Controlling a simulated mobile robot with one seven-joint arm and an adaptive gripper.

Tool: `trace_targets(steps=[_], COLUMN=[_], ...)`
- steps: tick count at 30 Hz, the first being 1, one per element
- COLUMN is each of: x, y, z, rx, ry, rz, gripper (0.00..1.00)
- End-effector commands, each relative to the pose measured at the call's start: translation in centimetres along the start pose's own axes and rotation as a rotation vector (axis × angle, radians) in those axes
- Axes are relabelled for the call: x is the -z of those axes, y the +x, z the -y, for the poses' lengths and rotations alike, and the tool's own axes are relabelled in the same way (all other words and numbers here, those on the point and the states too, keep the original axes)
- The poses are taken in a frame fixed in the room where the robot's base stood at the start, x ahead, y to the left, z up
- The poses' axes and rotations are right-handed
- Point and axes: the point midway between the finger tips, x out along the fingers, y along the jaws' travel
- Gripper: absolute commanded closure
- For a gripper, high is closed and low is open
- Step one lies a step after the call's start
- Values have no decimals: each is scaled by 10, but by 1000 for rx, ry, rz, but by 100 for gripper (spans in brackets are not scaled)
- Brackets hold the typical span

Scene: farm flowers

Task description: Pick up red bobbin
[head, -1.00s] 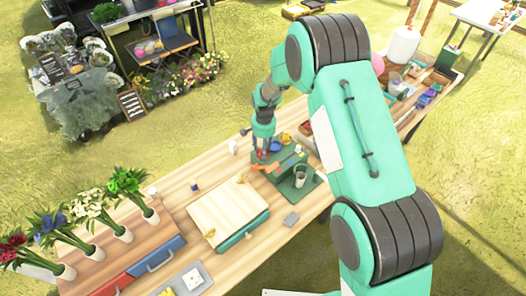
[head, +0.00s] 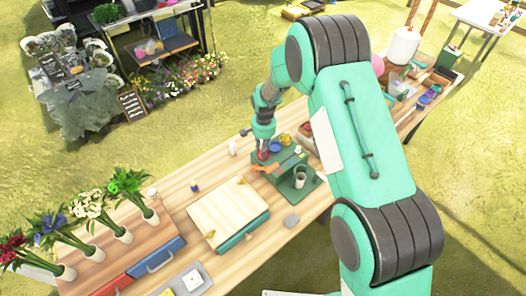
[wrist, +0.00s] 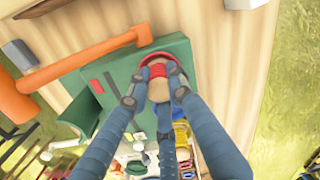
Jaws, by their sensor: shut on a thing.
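The red bobbin (wrist: 158,71) shows in the wrist view between my fingertips, with a red rim and a red wound middle. My gripper (wrist: 157,88) is shut on it, with fingers on both sides. The bobbin is over or on the green stand (wrist: 120,85); I cannot tell whether it touches the surface. In the head view my gripper (head: 262,153) is at the left end of the green stand (head: 282,182), and the fingers hide most of the bobbin.
An orange tool (head: 288,164) lies on the stand, close to my gripper. A wooden board (head: 228,212) lies to the front left. Several flower vases (head: 122,234) stand at the table's left end.

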Motion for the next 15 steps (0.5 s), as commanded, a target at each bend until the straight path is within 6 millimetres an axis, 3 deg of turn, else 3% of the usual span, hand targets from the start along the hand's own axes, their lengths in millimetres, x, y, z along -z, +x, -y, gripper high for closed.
trace_targets(steps=[8,15], x=[1,1], y=[-11,-43], z=[1,2], rx=[2,2], ry=[0,0], rz=[-2,-3], gripper=[100,100])
